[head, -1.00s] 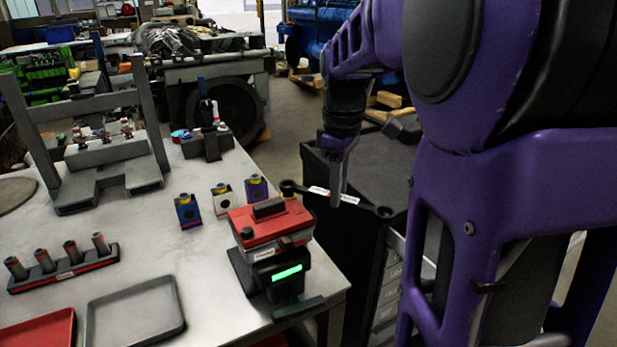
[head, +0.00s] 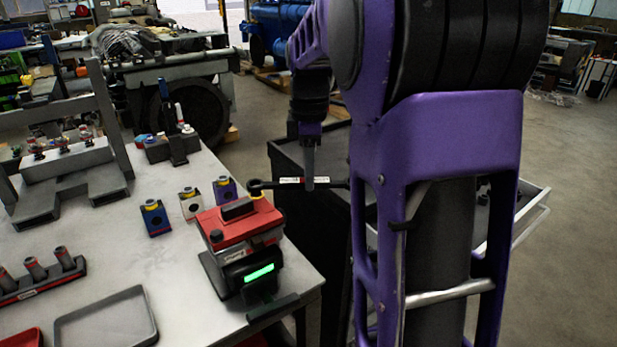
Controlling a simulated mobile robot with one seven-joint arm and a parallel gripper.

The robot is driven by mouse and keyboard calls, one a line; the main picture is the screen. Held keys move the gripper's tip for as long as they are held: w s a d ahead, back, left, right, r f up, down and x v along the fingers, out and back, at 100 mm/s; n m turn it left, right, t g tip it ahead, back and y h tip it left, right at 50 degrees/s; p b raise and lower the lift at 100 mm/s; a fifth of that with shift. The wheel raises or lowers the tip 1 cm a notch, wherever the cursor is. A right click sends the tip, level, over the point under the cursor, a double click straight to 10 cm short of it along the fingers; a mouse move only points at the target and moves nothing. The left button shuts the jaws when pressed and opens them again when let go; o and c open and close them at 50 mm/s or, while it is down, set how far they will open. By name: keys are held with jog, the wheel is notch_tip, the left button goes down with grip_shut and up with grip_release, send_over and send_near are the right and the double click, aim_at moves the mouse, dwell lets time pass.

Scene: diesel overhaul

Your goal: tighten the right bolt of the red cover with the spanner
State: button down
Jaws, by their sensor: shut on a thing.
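The red cover (head: 222,226) sits on a dark block with a green-lit display (head: 258,272), near the right edge of the grey table. A dark knob shows at the cover's left front corner. My gripper (head: 308,182) points down, to the right of the cover and past the table edge, shut on the spanner (head: 288,181). The spanner is dark with a white and red label and lies level. Its ring end (head: 255,187) is over or beside the cover's far right corner. The right bolt cannot be made out there.
Blue, white and purple small blocks (head: 190,204) stand behind the cover. A grey tray (head: 105,318) and a rack of several cylinders (head: 40,278) are at the left. A dark cabinet (head: 300,225) stands right of the table, behind my arm.

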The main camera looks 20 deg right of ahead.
jog(key=shift+w+d+n, duration=0.15)
jog(key=shift+w+n, duration=0.15)
jog(key=shift+f+b, duration=0.45)
jog(key=shift+f, duration=0.35)
jog(key=shift+s, duration=0.1)
jog(key=s+m, duration=0.1)
jog(key=s+a+m, duration=0.1)
jog(key=shift+m, duration=0.3)
jog(key=shift+s+a, duration=0.1)
